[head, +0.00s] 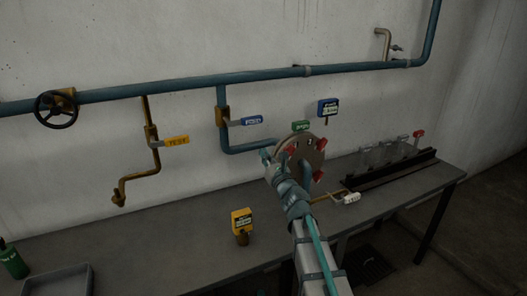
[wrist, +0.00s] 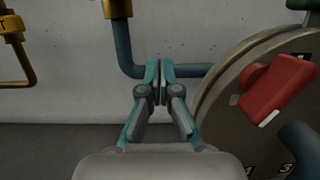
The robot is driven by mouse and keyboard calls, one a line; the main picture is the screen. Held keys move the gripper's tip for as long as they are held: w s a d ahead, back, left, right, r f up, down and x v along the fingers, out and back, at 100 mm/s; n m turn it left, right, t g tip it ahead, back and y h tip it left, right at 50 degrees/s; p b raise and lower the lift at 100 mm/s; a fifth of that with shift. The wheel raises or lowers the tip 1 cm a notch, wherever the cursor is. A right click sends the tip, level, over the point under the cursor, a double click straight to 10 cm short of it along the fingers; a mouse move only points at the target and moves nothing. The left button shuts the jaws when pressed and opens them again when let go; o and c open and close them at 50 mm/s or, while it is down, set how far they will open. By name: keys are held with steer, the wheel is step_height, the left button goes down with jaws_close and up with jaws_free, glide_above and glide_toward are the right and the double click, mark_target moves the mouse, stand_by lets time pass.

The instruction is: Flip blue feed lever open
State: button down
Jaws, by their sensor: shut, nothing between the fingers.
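The blue feed lever (head: 251,120) sticks out to the right from a brass valve body (head: 222,117) on the vertical branch of the blue pipe. It lies about horizontal, across the pipe. In the wrist view only the lower end of the brass valve (wrist: 118,8) shows at the top; the lever is out of that frame. My gripper (wrist: 160,82) is shut and empty, its fingertips in front of the pipe bend, below the valve. In the head view my gripper (head: 268,158) is beside the round disc, lower than the lever, and partly hidden by my arm.
A round disc (head: 317,148) with red knobs stands close to the right of my gripper. A yellow lever (head: 177,140) is on the left brass pipe. A white-tagged lever (head: 345,199), a yellow box (head: 242,220) and a grey tray (head: 57,284) are on the bench.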

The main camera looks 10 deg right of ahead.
mark_target(245, 122)
steer(key=w+a+r+p, duration=0.2)
steer(key=w+r+p, duration=0.3)
steer(key=w, duration=0.3)
steer(key=shift+a+r, duration=0.3)
steer(key=shift+r, duration=0.25)
steer(key=shift+d, duration=0.15)
